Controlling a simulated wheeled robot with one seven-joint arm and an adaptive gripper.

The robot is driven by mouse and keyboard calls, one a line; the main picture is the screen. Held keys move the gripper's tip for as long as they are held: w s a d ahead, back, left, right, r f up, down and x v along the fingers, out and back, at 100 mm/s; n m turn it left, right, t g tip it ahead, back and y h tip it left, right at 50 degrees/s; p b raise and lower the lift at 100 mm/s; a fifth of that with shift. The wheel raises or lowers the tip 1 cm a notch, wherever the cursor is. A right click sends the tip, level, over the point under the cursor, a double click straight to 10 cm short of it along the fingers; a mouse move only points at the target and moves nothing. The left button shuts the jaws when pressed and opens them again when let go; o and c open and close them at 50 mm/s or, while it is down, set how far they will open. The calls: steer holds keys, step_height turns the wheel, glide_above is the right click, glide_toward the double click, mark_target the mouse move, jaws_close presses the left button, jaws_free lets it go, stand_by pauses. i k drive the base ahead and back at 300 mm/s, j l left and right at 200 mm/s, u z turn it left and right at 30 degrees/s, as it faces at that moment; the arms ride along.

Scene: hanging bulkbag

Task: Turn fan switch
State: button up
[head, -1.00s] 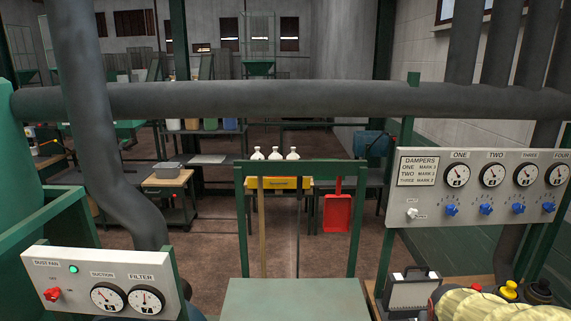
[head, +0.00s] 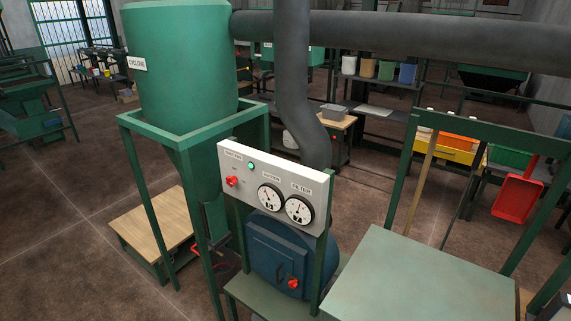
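The fan switch is a red knob (head: 232,181) at the left of a pale control panel (head: 312,180), under a label that seems to read "DUST FAN". A green lamp (head: 251,166) beside it looks lit. Two round gauges sit to its right, the suction gauge (head: 270,197) and the filter gauge (head: 299,209). The knob's exact setting is too small to tell. My gripper is not in view.
A green cyclone (head: 185,60) on a frame stands left of the panel. A blue housing (head: 275,250) with a red knob (head: 293,283) sits below it. A green-grey tabletop (head: 420,280) is at the right. Open floor lies at the lower left.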

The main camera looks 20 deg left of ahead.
mark_target(231, 181)
steer(key=u, duration=1.15)
